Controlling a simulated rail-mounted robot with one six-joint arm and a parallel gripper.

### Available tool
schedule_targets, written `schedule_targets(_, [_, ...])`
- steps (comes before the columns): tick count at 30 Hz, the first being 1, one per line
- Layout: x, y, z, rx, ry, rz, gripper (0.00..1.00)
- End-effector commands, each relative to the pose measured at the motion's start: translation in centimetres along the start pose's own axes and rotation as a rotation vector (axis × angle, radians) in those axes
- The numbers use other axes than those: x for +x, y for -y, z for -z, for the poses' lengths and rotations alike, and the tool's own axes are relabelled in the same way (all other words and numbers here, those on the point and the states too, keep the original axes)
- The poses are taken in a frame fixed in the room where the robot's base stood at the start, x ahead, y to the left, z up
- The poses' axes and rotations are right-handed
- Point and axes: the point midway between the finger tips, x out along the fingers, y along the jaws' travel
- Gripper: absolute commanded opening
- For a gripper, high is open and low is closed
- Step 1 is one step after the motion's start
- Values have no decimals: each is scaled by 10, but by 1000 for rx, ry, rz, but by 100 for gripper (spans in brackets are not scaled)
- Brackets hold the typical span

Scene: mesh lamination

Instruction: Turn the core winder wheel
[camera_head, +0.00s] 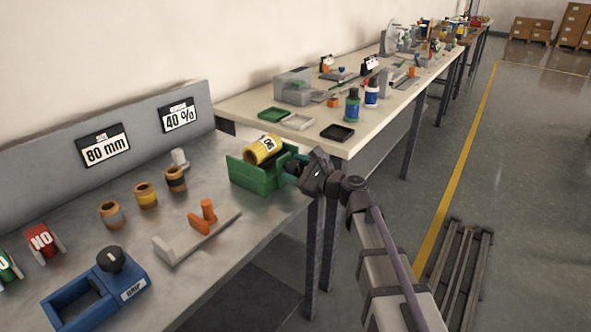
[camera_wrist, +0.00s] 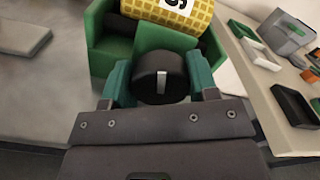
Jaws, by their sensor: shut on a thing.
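The core winder is a green box-like stand (camera_head: 252,179) at the right end of the near grey bench. A yellow mesh roll (camera_head: 262,150) with a white label lies across its top. The roll also shows at the top of the wrist view (camera_wrist: 150,30). My gripper (camera_wrist: 160,78) has its teal fingers on both sides of the winder's round black wheel (camera_wrist: 158,86) and is shut on it. A white mark on the wheel's face points straight up and down in the wrist view.
On the grey bench are a blue device (camera_head: 97,290) with a black knob, an orange-and-grey fixture (camera_head: 203,218) and several small cores (camera_head: 146,196). A second table with trays (camera_head: 338,132) and bottles (camera_head: 352,106) stands close behind the winder.

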Motion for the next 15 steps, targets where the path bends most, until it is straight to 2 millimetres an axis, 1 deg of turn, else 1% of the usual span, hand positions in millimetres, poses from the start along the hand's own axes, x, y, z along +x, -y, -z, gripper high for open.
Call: schedule_targets(15, [0,-1,0,-476,0,-1,30])
